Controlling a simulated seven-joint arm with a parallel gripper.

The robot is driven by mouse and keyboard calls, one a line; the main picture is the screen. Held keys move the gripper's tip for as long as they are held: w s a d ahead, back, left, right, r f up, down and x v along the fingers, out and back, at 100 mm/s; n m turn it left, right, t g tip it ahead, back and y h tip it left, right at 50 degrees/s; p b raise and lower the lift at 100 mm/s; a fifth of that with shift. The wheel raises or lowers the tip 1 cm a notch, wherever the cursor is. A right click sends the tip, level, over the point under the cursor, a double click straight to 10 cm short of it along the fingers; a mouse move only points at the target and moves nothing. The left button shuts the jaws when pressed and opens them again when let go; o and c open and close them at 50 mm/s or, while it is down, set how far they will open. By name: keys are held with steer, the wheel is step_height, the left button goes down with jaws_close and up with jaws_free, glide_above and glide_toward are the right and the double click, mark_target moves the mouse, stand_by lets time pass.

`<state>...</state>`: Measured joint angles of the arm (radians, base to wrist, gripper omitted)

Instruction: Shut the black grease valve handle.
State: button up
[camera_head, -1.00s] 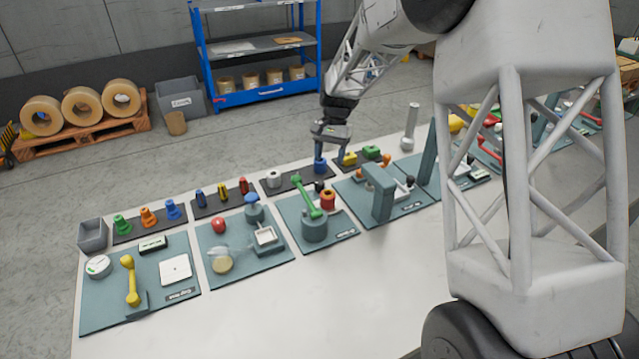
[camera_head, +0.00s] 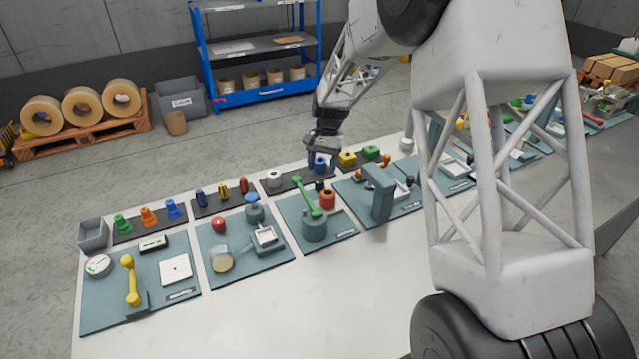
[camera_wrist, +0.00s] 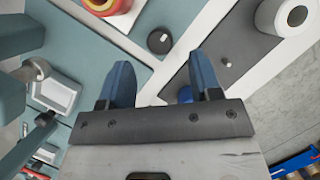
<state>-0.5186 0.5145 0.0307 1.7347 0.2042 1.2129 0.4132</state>
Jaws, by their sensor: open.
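A black ball knob (camera_wrist: 160,40) shows in the wrist view ahead of my gripper (camera_wrist: 160,62), near the edge of a teal panel. It also shows small in the head view (camera_head: 320,186), beside the red spool (camera_head: 328,199). Another black knob (camera_head: 410,181) is on the panel to the right. I cannot tell for sure which is the grease valve handle, or its angle. My gripper is open, its two blue fingers apart with nothing between them. In the head view my gripper (camera_head: 322,158) is over the table's back row, apart from the knob.
A white roll (camera_wrist: 285,14) stands on the dark strip to the right, near a small peg (camera_wrist: 226,61). A green lever (camera_head: 307,197) rises left of the red spool. A teal upright (camera_head: 380,190) stands to the right. The table front (camera_head: 270,315) is clear.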

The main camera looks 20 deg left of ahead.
mark_target(320, 182)
steer(key=shift+x, duration=2.9)
steer(key=shift+c, duration=0.3)
steer(key=c, duration=0.9)
steer(key=shift+o, duration=0.2)
